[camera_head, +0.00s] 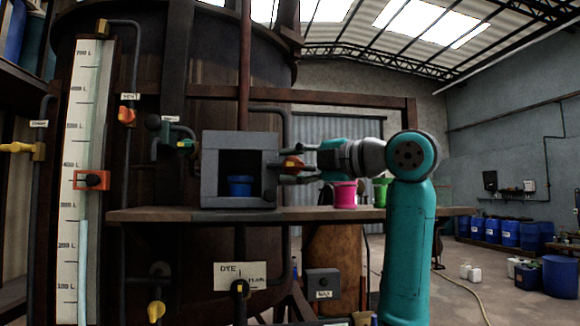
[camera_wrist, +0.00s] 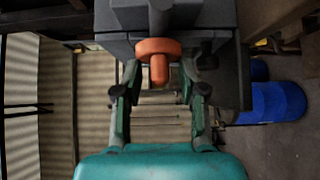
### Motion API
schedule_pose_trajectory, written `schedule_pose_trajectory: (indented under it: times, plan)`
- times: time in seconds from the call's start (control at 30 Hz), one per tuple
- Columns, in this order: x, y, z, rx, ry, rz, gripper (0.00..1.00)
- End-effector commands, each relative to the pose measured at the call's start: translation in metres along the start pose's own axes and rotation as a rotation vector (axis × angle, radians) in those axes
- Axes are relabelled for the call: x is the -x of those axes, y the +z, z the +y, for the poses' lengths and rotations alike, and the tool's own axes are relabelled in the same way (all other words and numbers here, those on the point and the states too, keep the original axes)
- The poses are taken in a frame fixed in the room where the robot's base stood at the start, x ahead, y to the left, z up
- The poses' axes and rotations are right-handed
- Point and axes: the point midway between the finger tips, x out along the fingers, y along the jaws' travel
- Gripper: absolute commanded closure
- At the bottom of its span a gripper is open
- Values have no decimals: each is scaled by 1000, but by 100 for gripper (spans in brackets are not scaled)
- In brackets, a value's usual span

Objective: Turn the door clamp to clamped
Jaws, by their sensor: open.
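A grey box (camera_head: 210,172) with an open-fronted chamber stands on the shelf, and a blue cup (camera_head: 239,186) sits inside it. The door clamp (camera_head: 292,162), a red-orange handle, is on the box's right side. In the wrist view the clamp (camera_wrist: 158,48) shows as a round orange hub with a short lever. My gripper (camera_head: 288,170) reaches in from the right with its fingers at the clamp. In the wrist view my gripper (camera_wrist: 159,76) is open, one finger on each side of the lever. I see a gap on both sides; contact cannot be told.
The shelf (camera_head: 350,214) carries a pink cup (camera_head: 344,195) and a green cup (camera_head: 381,190) near my arm. A large dark vat (camera_head: 215,70) stands behind. Pipes and valves are at the left.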

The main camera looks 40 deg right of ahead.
Motion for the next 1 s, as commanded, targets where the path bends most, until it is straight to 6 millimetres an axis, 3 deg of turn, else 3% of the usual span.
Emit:
schedule_pose_trajectory:
  times: [0.5, 0.7, 1.0]
  plan:
    - [92, 3, 0, 0, 0, -6, 59]
    - [108, 2, -1, 0, -1, -4, 59]
    - [111, 1, -1, 0, -1, -3, 59]
